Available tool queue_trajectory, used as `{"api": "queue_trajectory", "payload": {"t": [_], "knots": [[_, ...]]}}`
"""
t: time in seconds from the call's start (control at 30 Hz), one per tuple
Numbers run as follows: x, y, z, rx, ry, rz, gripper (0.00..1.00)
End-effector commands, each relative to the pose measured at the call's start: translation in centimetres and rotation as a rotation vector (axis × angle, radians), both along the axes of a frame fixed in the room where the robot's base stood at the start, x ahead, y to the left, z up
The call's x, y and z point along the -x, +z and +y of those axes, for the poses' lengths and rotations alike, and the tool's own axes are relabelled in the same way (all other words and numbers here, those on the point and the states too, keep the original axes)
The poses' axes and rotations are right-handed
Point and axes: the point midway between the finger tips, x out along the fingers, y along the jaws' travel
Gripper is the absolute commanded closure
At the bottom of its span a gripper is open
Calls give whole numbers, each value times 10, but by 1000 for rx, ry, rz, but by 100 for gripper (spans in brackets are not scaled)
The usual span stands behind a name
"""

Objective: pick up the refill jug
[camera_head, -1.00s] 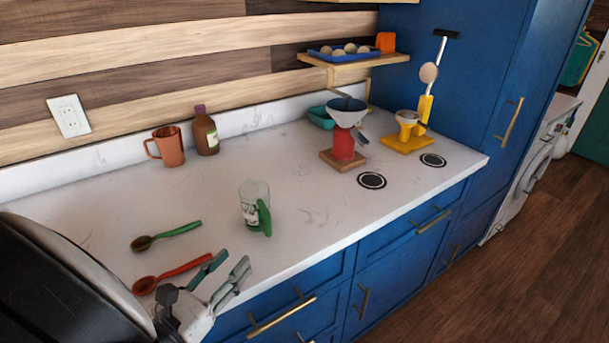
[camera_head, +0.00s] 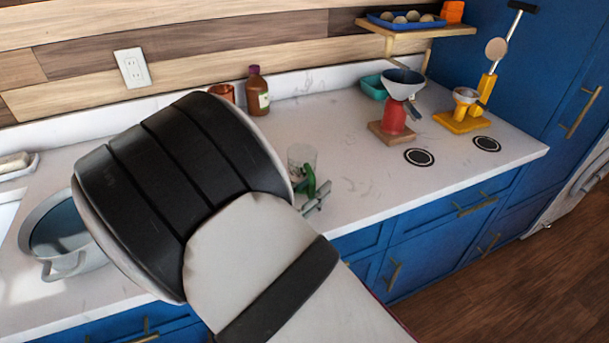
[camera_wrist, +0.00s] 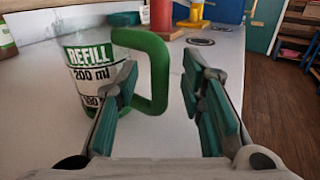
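The refill jug (camera_head: 302,156) is a clear cup with a green handle, upright on the white counter. In the wrist view the jug (camera_wrist: 88,62) is close at the left, its label reading "REFILL 200 ml". My gripper (camera_wrist: 166,88) is open, with its fingers either side of the green handle's outer bar in the picture. The left finger overlaps the jug's side; the right finger is clear of the handle. I cannot tell whether either finger touches. In the head view my arm hides most of my gripper (camera_head: 316,198), and its fingertips show just in front of the jug.
An orange-brown mug (camera_head: 222,92) and a brown bottle (camera_head: 258,92) stand behind. A red funnel stand (camera_head: 394,116) and a yellow stand (camera_head: 463,122) are to the right. A pot (camera_head: 62,235) is at left. The counter between jug and stands is clear.

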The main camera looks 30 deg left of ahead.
Motion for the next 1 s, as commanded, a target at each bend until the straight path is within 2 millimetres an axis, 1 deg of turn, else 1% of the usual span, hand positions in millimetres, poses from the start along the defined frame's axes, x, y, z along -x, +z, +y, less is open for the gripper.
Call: {"api": "queue_trajectory", "payload": {"t": [0.2, 0.23, 0.27, 0.3, 0.37, 0.4, 0.77, 1.0], "knots": [[-2, 0, 0, 0, 1, 0, 64], [-2, 0, 0, 0, 1, 0, 66], [-2, 0, 0, 0, 1, 0, 73], [-2, 0, 0, 0, 1, 0, 82], [-2, 0, 0, 0, 1, 0, 96], [-2, 0, 0, 0, 1, 0, 100], [-2, 0, 0, 0, 1, 0, 100], [-2, 10, 0, 0, 1, 0, 100]]}}
